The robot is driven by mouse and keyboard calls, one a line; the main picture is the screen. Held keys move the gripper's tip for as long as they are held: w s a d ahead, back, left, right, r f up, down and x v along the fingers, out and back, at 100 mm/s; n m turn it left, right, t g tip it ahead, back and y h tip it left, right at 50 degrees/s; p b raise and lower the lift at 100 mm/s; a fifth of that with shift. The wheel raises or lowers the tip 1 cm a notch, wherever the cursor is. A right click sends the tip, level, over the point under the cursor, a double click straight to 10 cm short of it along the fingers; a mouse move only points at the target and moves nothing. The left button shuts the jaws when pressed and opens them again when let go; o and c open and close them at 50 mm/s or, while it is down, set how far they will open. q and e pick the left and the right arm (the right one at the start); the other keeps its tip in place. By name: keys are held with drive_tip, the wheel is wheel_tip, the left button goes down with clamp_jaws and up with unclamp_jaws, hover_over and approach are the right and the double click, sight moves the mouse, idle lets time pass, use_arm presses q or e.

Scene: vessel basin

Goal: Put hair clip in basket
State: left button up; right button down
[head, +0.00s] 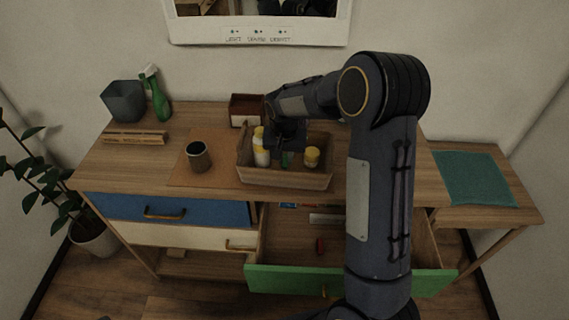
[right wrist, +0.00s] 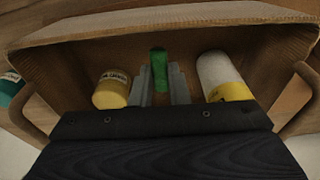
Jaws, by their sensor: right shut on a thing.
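The brown basket (head: 283,179) stands on the cabinet top; its wall (right wrist: 160,28) fills the top of the right wrist view. My right gripper (head: 286,150) reaches down into the basket. In the right wrist view its two fingers (right wrist: 161,87) are closed around a small green piece (right wrist: 159,66), which looks like the hair clip. The green also shows below the gripper in the head view (head: 285,161). Whether it touches the basket floor I cannot tell. My left gripper is not in view.
In the basket, a white-and-yellow bottle (head: 262,152) and a yellow jar (head: 312,156) stand on either side of the gripper. A dark cup (head: 198,158) is left of the basket. A green-fronted drawer (head: 300,281) is open below, with small items inside.

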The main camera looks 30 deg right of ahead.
sight(285, 161)
drive_tip(key=shift+f, duration=2.05)
drive_tip(key=shift+f, duration=0.1)
drive_tip(key=c, duration=1.4)
unclamp_jaws()
